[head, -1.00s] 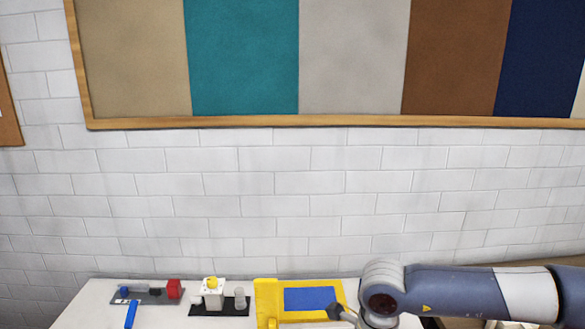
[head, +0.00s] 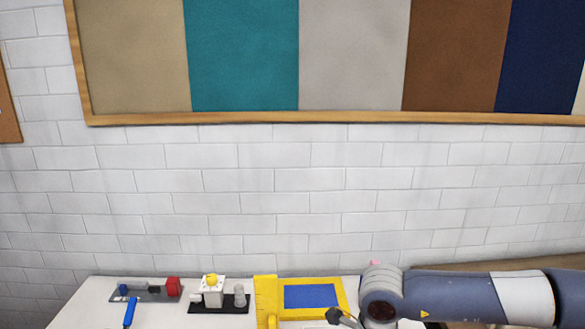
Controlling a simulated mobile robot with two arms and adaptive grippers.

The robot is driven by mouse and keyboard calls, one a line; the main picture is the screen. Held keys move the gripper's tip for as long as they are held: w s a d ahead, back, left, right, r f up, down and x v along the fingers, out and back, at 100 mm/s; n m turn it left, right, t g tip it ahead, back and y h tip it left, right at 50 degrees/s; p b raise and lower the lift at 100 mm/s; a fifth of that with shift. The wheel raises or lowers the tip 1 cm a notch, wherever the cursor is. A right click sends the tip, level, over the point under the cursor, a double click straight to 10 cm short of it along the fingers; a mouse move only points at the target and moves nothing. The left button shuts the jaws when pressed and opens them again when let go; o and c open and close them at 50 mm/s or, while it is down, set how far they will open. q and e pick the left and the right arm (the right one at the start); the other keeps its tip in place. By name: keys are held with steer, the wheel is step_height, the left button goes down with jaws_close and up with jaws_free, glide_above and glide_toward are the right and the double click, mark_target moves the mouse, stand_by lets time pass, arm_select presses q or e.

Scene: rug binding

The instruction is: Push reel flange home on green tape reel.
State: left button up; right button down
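I cannot make out a green tape reel or its flange in the head view. My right arm comes in from the right, low over the table. A dark grey end part at its tip, which looks like my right gripper (head: 340,317), is at the bottom edge by the yellow fixture's lower right corner. Its fingers cannot be made out, so I cannot tell whether it is open, shut or holding something. My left gripper is not in view.
On the white table (head: 80,310) are a yellow fixture (head: 265,295) with a blue panel (head: 312,296), a black base (head: 218,309) with a white block (head: 212,291), a grey tray (head: 155,293) with a red block (head: 173,287), and a blue-handled tool (head: 130,313). A tiled wall stands behind.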

steer(key=shift+f+b, duration=0.3)
steer(key=shift+b, duration=0.05)
stand_by(0.9)
